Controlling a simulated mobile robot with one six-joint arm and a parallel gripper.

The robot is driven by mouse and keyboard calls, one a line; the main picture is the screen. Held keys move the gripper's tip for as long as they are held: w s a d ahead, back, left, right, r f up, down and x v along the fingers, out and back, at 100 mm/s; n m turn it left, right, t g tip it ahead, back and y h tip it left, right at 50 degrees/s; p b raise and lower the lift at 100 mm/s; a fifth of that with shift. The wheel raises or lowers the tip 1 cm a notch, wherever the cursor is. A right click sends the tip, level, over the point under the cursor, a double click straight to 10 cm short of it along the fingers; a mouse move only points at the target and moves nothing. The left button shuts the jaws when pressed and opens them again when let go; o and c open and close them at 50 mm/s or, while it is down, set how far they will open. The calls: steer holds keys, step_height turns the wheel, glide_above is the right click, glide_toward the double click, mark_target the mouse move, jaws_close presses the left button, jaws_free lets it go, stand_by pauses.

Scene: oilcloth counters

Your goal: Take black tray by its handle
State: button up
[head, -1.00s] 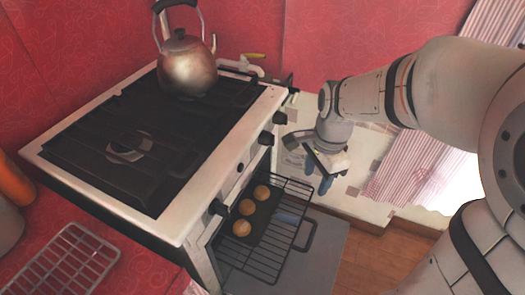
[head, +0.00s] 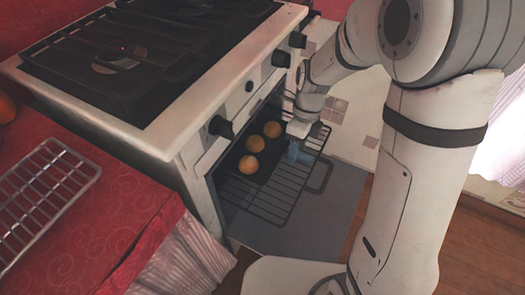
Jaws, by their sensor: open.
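The black tray (head: 233,157) lies on the wire rack inside the open oven, partly in shadow, with three round golden buns (head: 255,144) on it. Its handle cannot be made out clearly. My gripper (head: 298,152) is low over the right part of the rack, just right of the tray and buns. Its bluish fingers point down and look empty; my arm covers part of them. Whether they touch the tray or rack cannot be told.
The wire oven rack (head: 262,207) sticks out over the lowered grey oven door (head: 335,213). The white stove (head: 168,133) with black knobs rises close at the left. A wire cooling rack (head: 42,190) lies on the red counter (head: 95,225). Wooden floor is at lower right.

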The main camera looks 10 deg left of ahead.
steer(key=f, duration=0.1)
steer(key=f+b, duration=0.1)
steer(key=f, duration=0.1)
steer(key=shift+s+a, duration=0.1)
steer(key=shift+s, duration=0.1)
steer(key=shift+r, duration=0.1)
jaws_close()
